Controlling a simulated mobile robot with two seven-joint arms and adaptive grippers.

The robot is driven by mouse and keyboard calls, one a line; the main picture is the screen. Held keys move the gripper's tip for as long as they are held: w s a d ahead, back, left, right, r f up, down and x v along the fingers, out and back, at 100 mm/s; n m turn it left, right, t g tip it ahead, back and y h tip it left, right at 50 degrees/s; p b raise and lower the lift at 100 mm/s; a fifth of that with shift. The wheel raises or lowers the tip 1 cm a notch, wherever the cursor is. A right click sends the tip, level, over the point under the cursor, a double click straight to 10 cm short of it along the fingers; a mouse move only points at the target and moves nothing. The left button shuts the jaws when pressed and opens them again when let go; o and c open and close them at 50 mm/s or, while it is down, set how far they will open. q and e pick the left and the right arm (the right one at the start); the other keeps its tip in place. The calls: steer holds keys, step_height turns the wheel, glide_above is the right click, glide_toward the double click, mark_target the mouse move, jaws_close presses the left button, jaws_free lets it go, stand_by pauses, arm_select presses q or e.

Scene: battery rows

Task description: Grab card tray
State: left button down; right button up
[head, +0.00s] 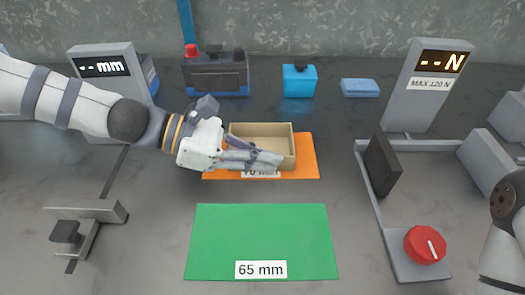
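The card tray (262,128), a tan open-topped box, sits on the orange mat (308,170) in the middle of the head view. My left gripper (276,164) reaches in from the left, with its fingers across the near side of the tray. The fingers hide much of the tray's front and part of the mat's white label. I cannot tell whether they touch or grip the tray wall. My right gripper is not visible; only part of that arm shows at the right edge.
A green mat (262,228) labelled 65 mm lies bare in front. A "mm" gauge (105,70) stands left, and a force tester (425,90) with a red knob (425,245) right. A dark battery-like box (215,75), blue container (298,80) and blue pad (360,88) stand behind.

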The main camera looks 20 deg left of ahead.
arm_select(q)
steer(key=r, duration=0.1)
steer(key=r+p, duration=0.1)
steer(key=r, duration=0.2)
steer(key=shift+s+d+r, duration=0.25)
steer(key=shift+r, duration=0.05)
steer(key=s+d+r+p, duration=0.3)
steer(key=s+d+r, duration=0.4)
steer(key=s, duration=0.3)
steer(key=shift+s+d+r+p, duration=0.3)
steer(key=shift+d+r, duration=0.05)
steer(key=shift+r, duration=0.35)
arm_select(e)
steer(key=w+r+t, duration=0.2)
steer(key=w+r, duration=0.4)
